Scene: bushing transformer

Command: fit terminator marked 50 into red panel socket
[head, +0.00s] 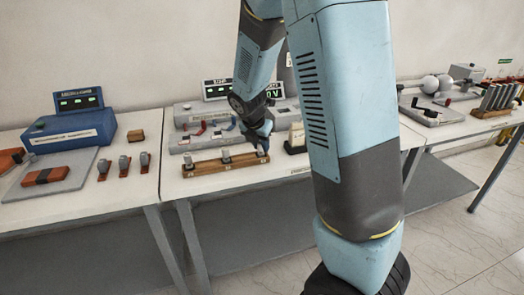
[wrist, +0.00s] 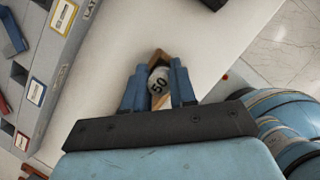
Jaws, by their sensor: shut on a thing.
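My gripper (wrist: 157,84) is shut on the grey cylindrical terminator (wrist: 158,82), whose end is marked 50. In the head view my gripper (head: 262,150) is low at the right end of the wooden rack (head: 212,167), and the terminator is hidden there. Rack wood shows just beyond the terminator in the wrist view; I cannot tell whether the terminator still sits in the rack. The grey panel (wrist: 52,70) is at the left of the wrist view, with yellow-, blue- and red-framed labels. The red-framed label (wrist: 22,141) is lowest. Dark square openings lie beside the labels.
A blue instrument (head: 75,128) and several small connectors (head: 124,166) are on the left table. A dark display stand (head: 296,138) is right of my gripper. White tabletop is clear between panel and rack.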

